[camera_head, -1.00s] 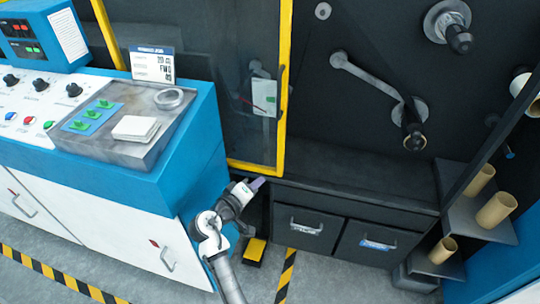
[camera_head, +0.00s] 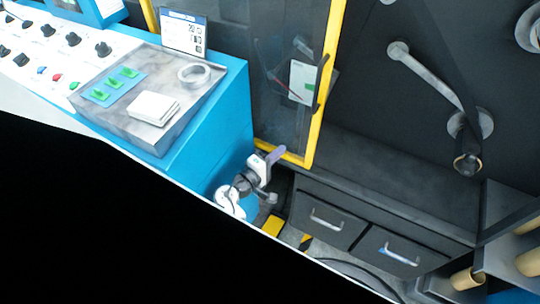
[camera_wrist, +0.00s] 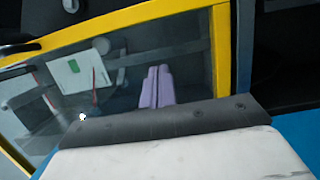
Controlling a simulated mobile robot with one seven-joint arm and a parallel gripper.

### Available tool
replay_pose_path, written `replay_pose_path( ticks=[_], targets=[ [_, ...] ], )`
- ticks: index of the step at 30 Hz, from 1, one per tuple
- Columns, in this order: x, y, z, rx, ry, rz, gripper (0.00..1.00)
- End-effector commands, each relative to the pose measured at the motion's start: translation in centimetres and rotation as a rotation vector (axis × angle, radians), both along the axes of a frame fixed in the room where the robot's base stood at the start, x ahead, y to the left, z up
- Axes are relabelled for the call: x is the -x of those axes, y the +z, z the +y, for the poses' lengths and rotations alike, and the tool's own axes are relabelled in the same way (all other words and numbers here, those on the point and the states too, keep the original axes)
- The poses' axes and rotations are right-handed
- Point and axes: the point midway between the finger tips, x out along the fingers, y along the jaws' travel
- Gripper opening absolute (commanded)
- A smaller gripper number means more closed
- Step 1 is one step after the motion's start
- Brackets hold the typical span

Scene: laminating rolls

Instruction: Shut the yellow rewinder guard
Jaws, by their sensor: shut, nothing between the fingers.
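The yellow rewinder guard (camera_head: 327,75) is a clear panel in a yellow frame, with a dark handle (camera_head: 322,85) on its right upright. It stands over the left part of the machine, and the roll bay to its right is uncovered. In the wrist view the guard's yellow frame (camera_wrist: 125,20) crosses the top, and the dark handle (camera_wrist: 20,48) is at the left edge. My gripper (camera_head: 278,153) is in front of the guard's lower frame bar. Its purple fingers (camera_wrist: 157,85) are together and empty, seen against the clear panel. I cannot tell whether they touch it.
A blue control console (camera_head: 215,115) with a tape roll stands close left of my arm. Two drawers (camera_head: 330,218) lie below the bay. A roller arm (camera_head: 430,75) and cardboard cores (camera_head: 468,278) are to the right. The lower left of the head view is black.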

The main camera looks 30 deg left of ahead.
Motion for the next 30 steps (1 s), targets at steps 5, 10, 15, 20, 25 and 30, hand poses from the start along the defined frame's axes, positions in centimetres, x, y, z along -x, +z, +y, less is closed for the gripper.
replay_pose_path(
  ticks=[5, 10, 15, 20, 25, 30],
  targets=[
    [-3.7, 0.3, -0.9, 0.0, -0.003, 0.0, 0.0],
    [-3.4, 0.2, -3.6, 0.001, -0.001, 0.002, 0.0],
    [-3.5, 0.1, -4.6, 0.0, 0.0, 0.002, 0.0],
    [-3.5, 0.0, -4.8, -0.001, 0.0, 0.001, 0.0],
    [-3.5, 0.0, -4.8, -0.001, 0.0, 0.001, 0.0],
    [-3.6, 0.0, -4.8, -0.001, -0.001, 0.001, 0.0]
  ],
)
